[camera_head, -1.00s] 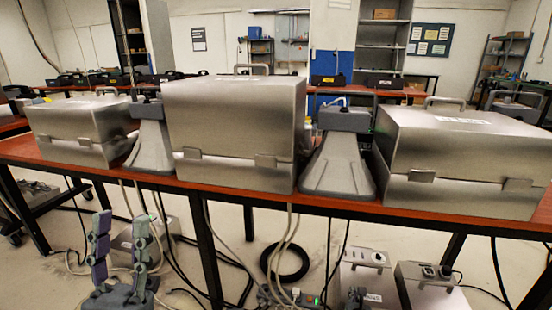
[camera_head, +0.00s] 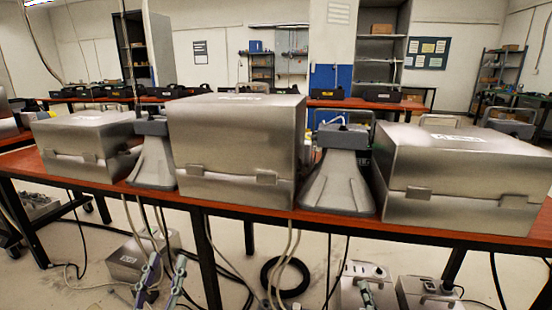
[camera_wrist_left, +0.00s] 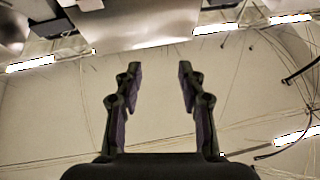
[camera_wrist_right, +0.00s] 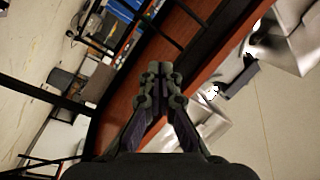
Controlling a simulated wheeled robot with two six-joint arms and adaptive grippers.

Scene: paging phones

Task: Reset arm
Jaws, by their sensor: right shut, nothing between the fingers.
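My left gripper (camera_head: 165,268) is low at the bottom of the head view, below and in front of the red-topped table (camera_head: 238,208). In the left wrist view, its two fingers (camera_wrist_left: 160,72) stand wide apart with nothing between them. My right gripper (camera_head: 367,294) shows only as a small tip at the bottom of the head view, in front of a box under the table. In the right wrist view, its fingertips (camera_wrist_right: 160,70) meet and hold nothing. The table edge shows beyond them.
Metal boxes (camera_head: 238,150) (camera_head: 465,185) (camera_head: 85,145) stand in a row on the table. Grey horn-shaped units (camera_head: 152,160) (camera_head: 338,182) stand between them. Shelves and another table are behind.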

